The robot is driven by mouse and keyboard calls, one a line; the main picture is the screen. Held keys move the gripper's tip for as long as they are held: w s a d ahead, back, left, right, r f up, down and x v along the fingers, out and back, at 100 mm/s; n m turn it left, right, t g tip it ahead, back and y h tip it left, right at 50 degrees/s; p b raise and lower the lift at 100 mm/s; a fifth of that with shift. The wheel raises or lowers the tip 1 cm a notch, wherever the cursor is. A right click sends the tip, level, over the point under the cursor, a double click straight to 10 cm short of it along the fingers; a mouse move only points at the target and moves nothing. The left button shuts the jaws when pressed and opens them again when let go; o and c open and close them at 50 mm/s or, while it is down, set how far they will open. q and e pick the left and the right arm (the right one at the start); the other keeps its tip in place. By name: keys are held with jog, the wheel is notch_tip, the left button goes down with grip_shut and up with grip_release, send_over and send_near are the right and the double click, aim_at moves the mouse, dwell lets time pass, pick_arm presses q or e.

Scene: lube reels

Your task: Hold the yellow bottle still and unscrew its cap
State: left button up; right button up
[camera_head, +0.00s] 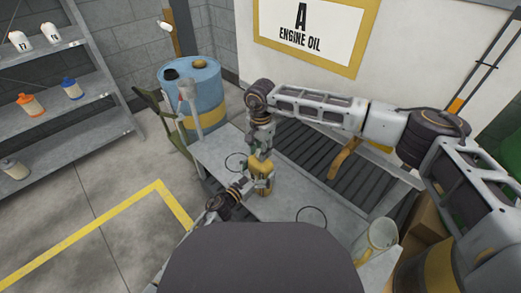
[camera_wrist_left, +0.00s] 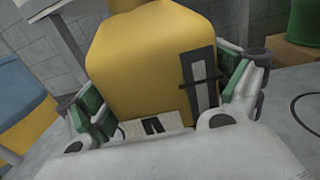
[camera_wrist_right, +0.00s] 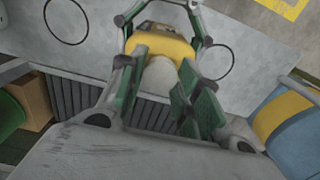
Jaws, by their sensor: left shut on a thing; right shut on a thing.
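The yellow bottle (camera_head: 262,184) stands upright on the grey table. It fills the middle of the left wrist view (camera_wrist_left: 145,65), with a dark strip and a pale label on its side. My left gripper (camera_wrist_left: 165,98) is shut on the bottle's body, its green pads on both sides. My right gripper (camera_head: 261,155) reaches down from above and is shut on the pale cap (camera_wrist_right: 159,78). In the right wrist view the cap is between the green pads, with the bottle's yellow shoulder (camera_wrist_right: 160,46) beyond. The cap's thread is hidden.
Two dark rings (camera_head: 311,218) are marked on the table (camera_head: 225,155), either side of the bottle. A clear jug (camera_head: 376,240) stands at the table's right end. A blue and yellow drum (camera_head: 192,95) stands behind left. Shelves (camera_head: 60,100) hold several bottles. A ribbed dark surface (camera_head: 310,155) lies behind the table.

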jog(key=o, duration=1.1)
jog(key=shift+r, duration=0.1)
jog(key=shift+r, duration=2.2)
jog(key=shift+o, duration=0.2)
jog(key=shift+s+a+f, duration=0.1)
jog(key=shift+f, duration=0.05)
